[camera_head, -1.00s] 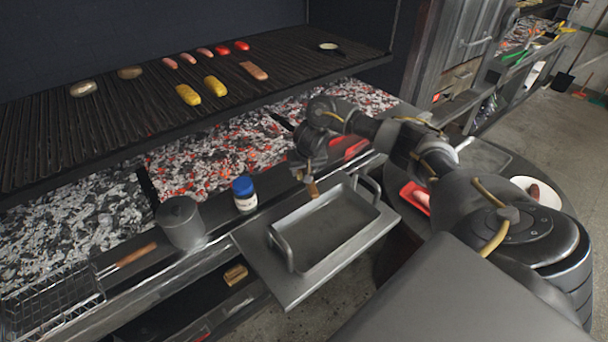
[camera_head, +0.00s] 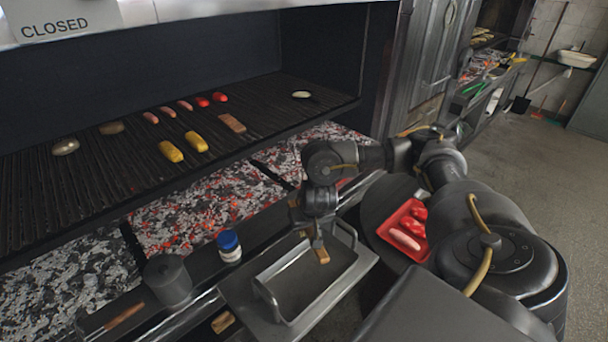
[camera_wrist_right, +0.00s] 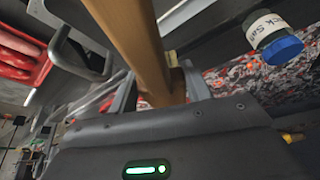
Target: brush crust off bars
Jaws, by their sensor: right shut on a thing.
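My right gripper (camera_head: 312,222) is shut on a wooden handle (camera_head: 321,254), which hangs down over the metal pan at the front ledge. In the right wrist view the handle (camera_wrist_right: 134,38) runs up between the fingers; its far end is out of view, so I cannot see any bristles. The grill bars (camera_head: 95,172) lie at the back left, above the coals, with sausages, corn cobs, tomatoes and potatoes on them. Crust on the bars is too small to make out. My left gripper is not in view.
A metal pan with handles (camera_head: 345,277) sits below the gripper. A blue-capped jar (camera_head: 229,247) and grey pot (camera_head: 168,279) stand left of it on the ledge. A red tray (camera_head: 384,232) with red food and a sausage is at right. Glowing coals (camera_head: 205,205) lie under the bars.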

